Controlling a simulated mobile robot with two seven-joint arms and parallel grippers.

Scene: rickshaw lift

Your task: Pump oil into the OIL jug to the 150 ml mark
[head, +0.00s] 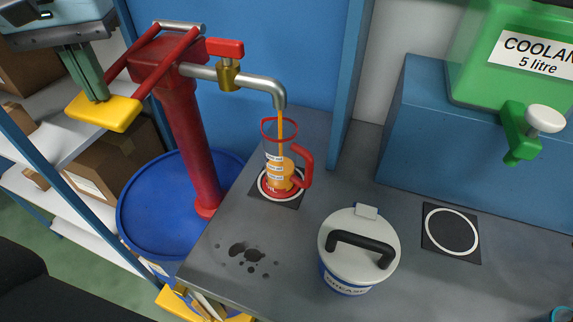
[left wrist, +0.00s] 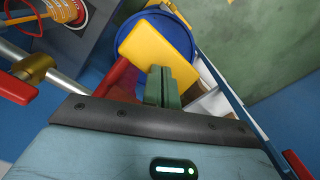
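The OIL jug (head: 305,168) is clear with a red rim, base and handle. It stands upright on a ringed pad under the pump spout (head: 279,92). A thin orange oil stream (head: 280,128) runs into it, and orange oil fills its lower part; the marks are too small to read. The red hand pump (head: 190,135) has a lever ending in a yellow pad (head: 103,112). My left gripper (head: 94,93) has its green fingers together, tips at the top of the pad; the left wrist view also shows the pad (left wrist: 155,55). My right gripper is not seen.
A blue drum (head: 150,225) stands under the pump. A brass valve (head: 228,75) with a red handle sits on the pipe. A white-lidded grease tub (head: 345,238) stands right of dark spill spots (head: 248,253). A green coolant tank (head: 480,70) is at right above an empty ringed pad (head: 452,232).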

